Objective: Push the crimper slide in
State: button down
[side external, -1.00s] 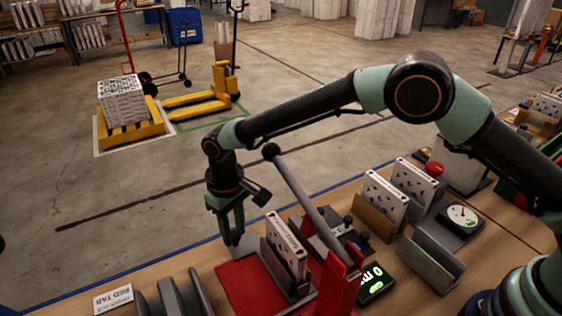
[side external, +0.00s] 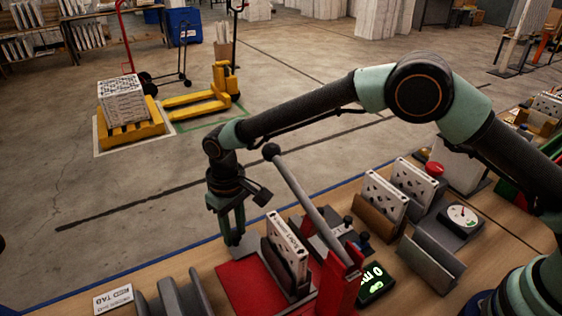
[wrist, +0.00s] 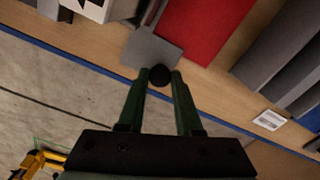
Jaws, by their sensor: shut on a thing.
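The crimper has a red base plate (side external: 243,285), a red upright (side external: 340,285) and a long grey lever (side external: 305,200) with a black knob, raised at a slant. A white filter box (side external: 288,247) stands in a dark holder on the crimper's slide. The slide's grey front plate (wrist: 152,48) shows in the wrist view. My gripper (side external: 233,238) reaches down at the slide's outer end, left of the filter box. In the wrist view my gripper (wrist: 160,76) is shut on the slide's round black knob (wrist: 160,74), beside the grey plate.
A white tag card (side external: 113,299) and grey dividers (side external: 172,298) lie at front left.

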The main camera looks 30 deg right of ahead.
jog(key=shift+d, duration=1.4)
jog(key=c, duration=0.6)
grip_release()
jog(key=shift+a, duration=0.1)
